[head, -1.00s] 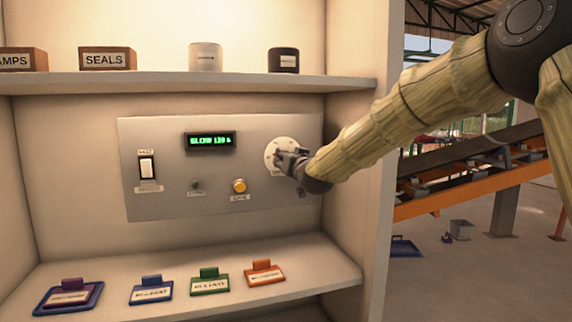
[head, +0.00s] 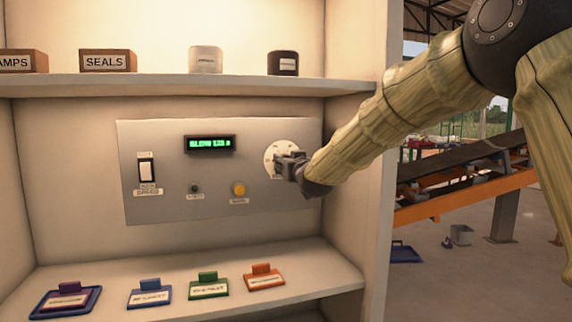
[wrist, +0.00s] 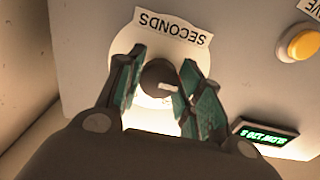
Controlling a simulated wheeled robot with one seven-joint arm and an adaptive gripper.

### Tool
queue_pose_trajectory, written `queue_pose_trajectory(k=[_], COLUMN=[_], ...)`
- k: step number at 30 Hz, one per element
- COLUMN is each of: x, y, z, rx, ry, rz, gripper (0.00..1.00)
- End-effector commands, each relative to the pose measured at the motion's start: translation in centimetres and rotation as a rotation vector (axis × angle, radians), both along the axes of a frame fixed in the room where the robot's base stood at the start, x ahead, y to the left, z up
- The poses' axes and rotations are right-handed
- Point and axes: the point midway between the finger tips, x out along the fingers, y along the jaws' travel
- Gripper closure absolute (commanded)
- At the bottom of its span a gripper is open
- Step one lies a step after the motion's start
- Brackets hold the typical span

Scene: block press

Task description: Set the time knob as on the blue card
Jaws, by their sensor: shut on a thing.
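The time knob (wrist: 158,78) is dark with a pale mark and sits on a round white dial (head: 269,158), beside a label reading SECONDS in the wrist view. My gripper (wrist: 164,72) is shut on the knob, one green-padded finger on each side. In the head view my gripper (head: 290,168) covers part of the dial and knob. The green display (head: 209,144) seems to read SLOW 120 s, and it also shows in the wrist view (wrist: 266,133). The blue card (head: 150,294) stands on the lower shelf; its writing is too small to read.
The grey panel also bears a white rocker switch (head: 146,170), a small dark round part (head: 195,188) and a yellow button (head: 239,189). Purple (head: 67,300), green (head: 208,288) and orange (head: 264,279) cards share the shelf. The cabinet's right wall (head: 357,140) is close to my arm.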

Motion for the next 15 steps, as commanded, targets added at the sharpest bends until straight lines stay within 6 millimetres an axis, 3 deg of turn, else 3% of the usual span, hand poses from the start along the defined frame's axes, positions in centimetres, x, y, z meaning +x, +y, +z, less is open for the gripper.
queue_pose_trajectory(k=[1,4,15], x=[-0.02,-0.01,-0.18], y=[-0.01,0.01,0.00], z=[-0.41,-0.36,-0.12], rx=[-0.002,-0.002,0.000], ry=[0.006,0.005,0.002], rz=[0.000,0.000,0.001], gripper=[0.60,0.42,0.42])
